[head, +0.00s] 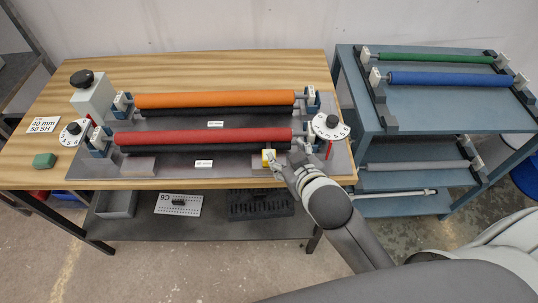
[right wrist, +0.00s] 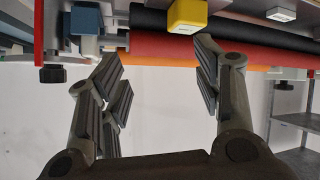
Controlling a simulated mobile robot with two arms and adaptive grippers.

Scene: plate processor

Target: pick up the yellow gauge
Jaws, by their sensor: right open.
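The yellow gauge (head: 268,157) is a small block near the front right of the machine's grey base plate, just in front of the red roller's right end. In the right wrist view the yellow gauge (right wrist: 187,16) shows at the top, beyond the fingertips and a little nearer the right-hand finger. My right gripper (head: 285,166) is close beside the gauge on its right in the head view. In the right wrist view its two fingers (right wrist: 158,55) are spread apart with nothing between them. My left gripper is not in view.
The red roller (head: 205,137) and orange roller (head: 215,99) lie behind the gauge. A white dial (head: 330,126) stands close to the right gripper. A green block (head: 44,160) lies at the table's left. A blue rack (head: 435,120) with more rollers stands at right.

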